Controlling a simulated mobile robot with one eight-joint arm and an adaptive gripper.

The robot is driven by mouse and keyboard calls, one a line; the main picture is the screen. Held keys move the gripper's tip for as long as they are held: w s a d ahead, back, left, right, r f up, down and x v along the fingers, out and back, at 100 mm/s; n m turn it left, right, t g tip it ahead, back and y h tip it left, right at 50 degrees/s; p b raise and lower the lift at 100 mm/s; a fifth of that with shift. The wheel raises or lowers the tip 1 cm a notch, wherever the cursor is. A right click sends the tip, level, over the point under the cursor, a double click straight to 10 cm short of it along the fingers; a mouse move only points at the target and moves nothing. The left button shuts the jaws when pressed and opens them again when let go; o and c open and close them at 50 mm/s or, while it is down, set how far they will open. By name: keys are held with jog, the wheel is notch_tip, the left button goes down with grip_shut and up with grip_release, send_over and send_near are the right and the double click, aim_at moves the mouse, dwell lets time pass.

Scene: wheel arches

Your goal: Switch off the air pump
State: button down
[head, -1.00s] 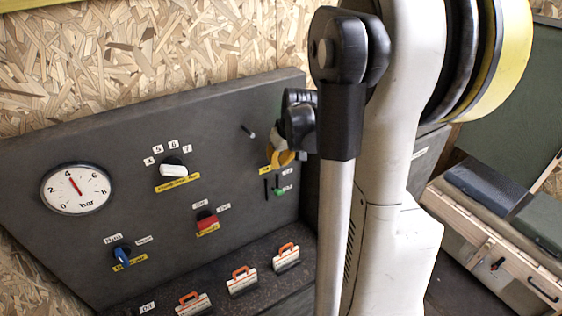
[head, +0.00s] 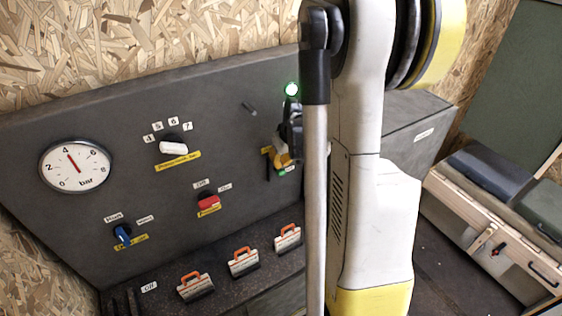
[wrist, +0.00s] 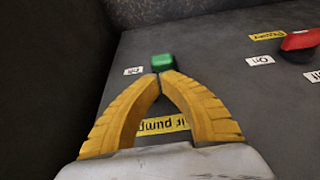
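A green block (wrist: 163,61) stands on the dark panel just beyond my fingertips in the wrist view, which shows the panel upside down. It looks like the handle of the air pump switch; in the head view it is a small green spot (head: 282,172) below my gripper. A yellow air pump label (wrist: 165,124) is partly hidden behind my fingers. My gripper (wrist: 161,77) has its yellow fingertips together, with nothing between them. The tips are at or very near the block; I cannot tell if they touch. My gripper (head: 285,159) also shows in the head view, partly behind my arm.
A green lamp (head: 291,89) glows on the panel above my gripper. A red switch (head: 208,202), white knob (head: 172,145), blue knob (head: 122,234) and gauge (head: 75,166) are to the left. Several orange-handled clips (head: 243,261) lie below. A wooden case (head: 480,226) is right.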

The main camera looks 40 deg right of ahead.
aim_at(285, 171)
jog(key=shift+s+a+f+t+b, duration=0.1)
jog(key=shift+s+f+t+b, duration=0.4)
jog(key=shift+t+b, duration=0.75)
jog(key=b, duration=0.1)
jog(key=f+t+h+b, duration=0.1)
jog(key=b, duration=0.1)
jog(key=shift+s+a+t, duration=0.1)
jog(key=shift+s+t, duration=0.15)
jog(key=shift+s, duration=0.1)
jog(key=shift+s+f+t+b, duration=0.1)
jog(key=shift+f+t+b, duration=0.15)
jog(key=shift+b, duration=0.25)
jog(key=shift+s+a+f+b, duration=0.1)
jog(key=shift+s+f+b, duration=0.1)
jog(key=shift+b, duration=0.3)
jog(key=shift+r, duration=0.2)
jog(key=shift+r+p, duration=0.1)
jog(key=shift+p, duration=0.2)
jog(key=shift+r+p, duration=0.5)
jog(key=shift+r, duration=0.2)
